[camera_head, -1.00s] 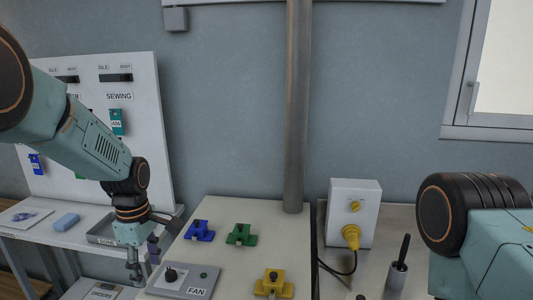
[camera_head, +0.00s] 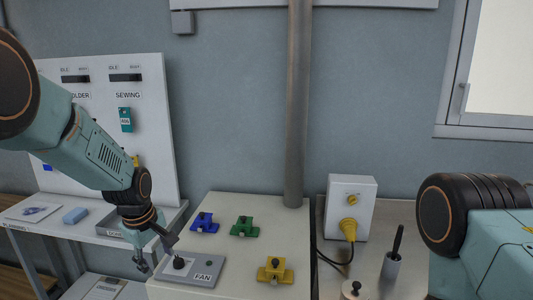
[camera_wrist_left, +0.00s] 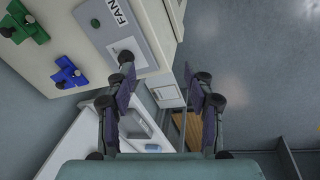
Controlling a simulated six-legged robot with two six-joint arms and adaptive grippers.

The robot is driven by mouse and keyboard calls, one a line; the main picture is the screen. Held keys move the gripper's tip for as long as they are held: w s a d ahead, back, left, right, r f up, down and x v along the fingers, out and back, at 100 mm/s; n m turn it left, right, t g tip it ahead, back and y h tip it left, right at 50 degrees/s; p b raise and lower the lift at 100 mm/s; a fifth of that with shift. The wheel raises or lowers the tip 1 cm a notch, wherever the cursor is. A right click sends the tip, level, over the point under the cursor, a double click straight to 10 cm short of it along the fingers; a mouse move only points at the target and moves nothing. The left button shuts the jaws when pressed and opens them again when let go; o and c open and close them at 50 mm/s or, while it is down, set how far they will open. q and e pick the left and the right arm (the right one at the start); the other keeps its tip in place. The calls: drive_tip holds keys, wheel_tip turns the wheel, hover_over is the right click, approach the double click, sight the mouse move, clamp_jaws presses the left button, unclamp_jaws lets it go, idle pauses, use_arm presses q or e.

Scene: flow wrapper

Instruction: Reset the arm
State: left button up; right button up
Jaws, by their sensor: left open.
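My left arm comes in from the left in the head view, and its gripper (camera_head: 157,260) hangs beside the left edge of the fan panel (camera_head: 202,278). In the left wrist view the gripper (camera_wrist_left: 164,92) is open, its two fingers apart with nothing between them. The fan panel (camera_wrist_left: 110,25) with its black knob shows beyond the upper left finger there. My right arm shows only in part at the right of the head view; its gripper is outside the picture.
Blue (camera_head: 204,223), green (camera_head: 243,227) and yellow (camera_head: 275,270) blocks sit on the cream table (camera_head: 235,208). A white box with a yellow plug (camera_head: 349,228) and a dark-handled tool in a holder (camera_head: 392,262) stand to the right. A labelled white board (camera_head: 150,160) stands at left.

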use_arm(q)
drive_tip(key=s+d+f+m+t+b, duration=0.1)
drive_tip(key=s+f+m+b, duration=0.4)
drive_tip(key=f, duration=0.6)
drive_tip(key=s+d+f+m+t+b, duration=0.1)
drive_tip(key=s+f+m+b, duration=0.25)
drive_tip(key=s+f, duration=0.55)
drive_tip(key=s+d+f+m+g+b, duration=0.1)
drive_tip(key=s+f+m+g+b, duration=0.2)
drive_tip(key=s+f+b, duration=0.9)
drive_tip(key=s+f+g, duration=0.1)
drive_tip(key=s+f, duration=0.9)
drive_tip(key=s, duration=0.4)
drive_tip(key=shift+d+f+g+b, duration=0.15)
drive_tip(key=shift+f+g+b, duration=0.15)
drive_tip(key=shift+b, duration=0.1)
drive_tip(key=shift+r, duration=0.1)
